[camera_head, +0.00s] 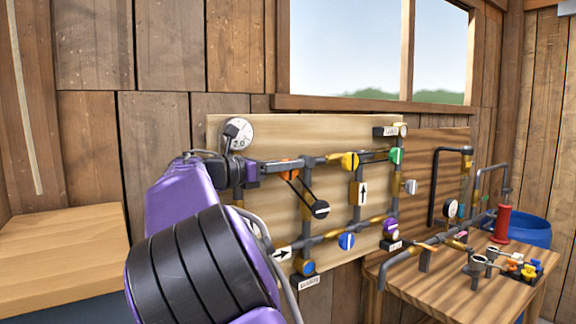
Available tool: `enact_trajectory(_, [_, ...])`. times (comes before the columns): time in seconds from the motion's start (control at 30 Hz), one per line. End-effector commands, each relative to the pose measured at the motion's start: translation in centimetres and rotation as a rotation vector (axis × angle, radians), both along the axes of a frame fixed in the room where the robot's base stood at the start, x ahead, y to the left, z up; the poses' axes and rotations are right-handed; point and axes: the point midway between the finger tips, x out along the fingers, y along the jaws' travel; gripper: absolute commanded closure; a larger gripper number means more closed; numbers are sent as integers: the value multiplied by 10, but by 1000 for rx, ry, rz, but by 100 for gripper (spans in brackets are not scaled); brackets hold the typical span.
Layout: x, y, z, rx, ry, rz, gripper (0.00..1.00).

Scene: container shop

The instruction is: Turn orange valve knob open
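The orange valve knob (289,168) sits on the upper pipe run of the wooden valve board (285,135), left of the yellow knob (349,161). Only part of it shows. My purple and black arm reaches up from the lower left.
A gauge (239,132) is above my gripper. Black (320,209), blue (346,241), purple (390,227) and green (396,155) knobs share the board. A wooden table (440,285) with pipes and small valves stands right, a blue barrel (530,232) behind. A wooden top (60,240) is left.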

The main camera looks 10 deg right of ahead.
Motion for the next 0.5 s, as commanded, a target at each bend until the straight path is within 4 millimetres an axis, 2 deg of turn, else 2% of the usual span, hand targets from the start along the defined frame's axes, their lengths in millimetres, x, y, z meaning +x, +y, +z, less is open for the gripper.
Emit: enact_trajectory(0.5, [0, 0, -2, -36, -13, -2, 100])
